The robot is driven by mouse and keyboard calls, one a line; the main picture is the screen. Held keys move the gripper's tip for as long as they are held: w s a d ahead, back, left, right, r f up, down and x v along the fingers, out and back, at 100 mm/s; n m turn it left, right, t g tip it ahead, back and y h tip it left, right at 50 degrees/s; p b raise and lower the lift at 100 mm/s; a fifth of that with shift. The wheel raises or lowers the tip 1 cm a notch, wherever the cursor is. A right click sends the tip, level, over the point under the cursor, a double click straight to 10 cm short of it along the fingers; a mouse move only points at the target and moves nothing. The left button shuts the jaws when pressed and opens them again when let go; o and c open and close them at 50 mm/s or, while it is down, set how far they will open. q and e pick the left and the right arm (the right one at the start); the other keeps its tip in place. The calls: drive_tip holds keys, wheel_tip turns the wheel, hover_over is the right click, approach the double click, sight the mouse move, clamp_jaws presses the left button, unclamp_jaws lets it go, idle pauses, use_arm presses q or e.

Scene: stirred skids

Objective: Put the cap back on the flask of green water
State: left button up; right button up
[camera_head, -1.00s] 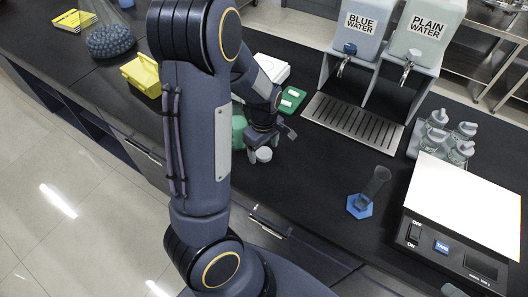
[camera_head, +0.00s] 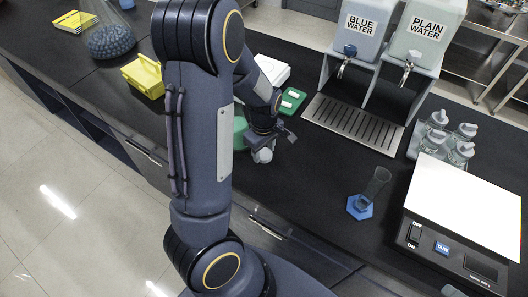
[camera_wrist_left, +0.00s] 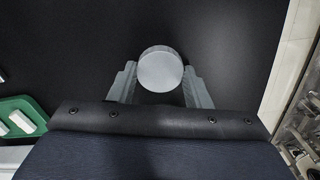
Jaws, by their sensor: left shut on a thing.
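My left gripper (camera_head: 263,150) is low over the black counter and shut on a small round pale-grey cap (camera_wrist_left: 160,69). In the left wrist view the cap sits between the two fingertips (camera_wrist_left: 160,88), with its flat round top facing the camera. In the head view the cap (camera_head: 263,156) is partly covered by the gripper. A green shape, probably the flask of green water (camera_head: 240,129), stands just left of the gripper, mostly hidden behind my left arm, so its mouth cannot be seen. My right gripper is not in view.
A green tray (camera_head: 292,100) and a white box (camera_head: 272,69) lie behind the gripper. Blue and plain water dispensers (camera_head: 420,35) stand at the back right. A cylinder on a blue base (camera_head: 360,207), several small bottles (camera_head: 460,150) and a scale (camera_head: 460,210) are right.

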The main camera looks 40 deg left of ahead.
sight(264, 153)
use_arm(q)
drive_tip(key=shift+r, duration=0.1)
drive_tip(key=shift+r, duration=0.25)
wheel_tip(264, 153, up, 2)
drive_tip(key=shift+w+r, duration=0.1)
drive_tip(key=shift+r, duration=0.05)
drive_tip(key=s+r, duration=1)
drive_tip(key=s, duration=0.4)
drive_tip(key=shift+p, duration=0.3)
drive_tip(key=shift+s, duration=0.1)
